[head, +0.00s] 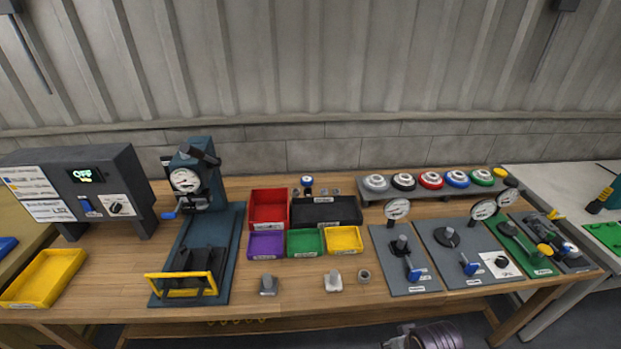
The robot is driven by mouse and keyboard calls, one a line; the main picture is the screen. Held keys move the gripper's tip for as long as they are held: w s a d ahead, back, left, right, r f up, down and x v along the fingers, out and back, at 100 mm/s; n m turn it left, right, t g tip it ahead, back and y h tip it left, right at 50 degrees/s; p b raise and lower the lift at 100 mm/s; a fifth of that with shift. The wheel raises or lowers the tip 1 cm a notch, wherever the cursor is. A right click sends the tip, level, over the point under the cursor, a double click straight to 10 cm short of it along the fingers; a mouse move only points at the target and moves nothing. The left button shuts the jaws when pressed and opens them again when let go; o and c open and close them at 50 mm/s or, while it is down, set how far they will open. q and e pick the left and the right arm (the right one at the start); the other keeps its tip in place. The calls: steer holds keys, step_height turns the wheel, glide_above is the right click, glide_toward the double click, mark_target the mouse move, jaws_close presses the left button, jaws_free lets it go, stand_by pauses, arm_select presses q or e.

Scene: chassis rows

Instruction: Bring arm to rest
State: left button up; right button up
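A grey and purple rounded part at the bottom edge of the head view, right of centre, looks like part of my own arm. It is low, in front of the workbench (300,303) and below its front edge. No gripper fingers can be made out there. My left arm and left gripper are out of view. Nothing is seen held.
The bench carries a control box (75,185) reading OFF, a blue press (215,240), a yellow tray (42,278), a red bin (268,210), other small bins, gauge plates (398,262) and a row of coloured buttons (430,181). Small grey parts (333,282) stand near the front edge.

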steer(key=s+f+g, duration=0.1)
steer(key=s+f, duration=0.1)
steer(key=f, duration=1.3)
steer(key=s+f, duration=0.3)
steer(key=f, duration=1.2)
steer(key=s+d+f, duration=0.2)
steer(key=s+f, duration=0.7)
steer(key=s, duration=0.1)
steer(key=s+d+f+g, duration=0.1)
steer(key=s+d+f, duration=0.1)
steer(key=s+f, duration=0.7)
steer(key=shift+s+d+f, duration=0.15)
steer(key=shift+s, duration=0.9)
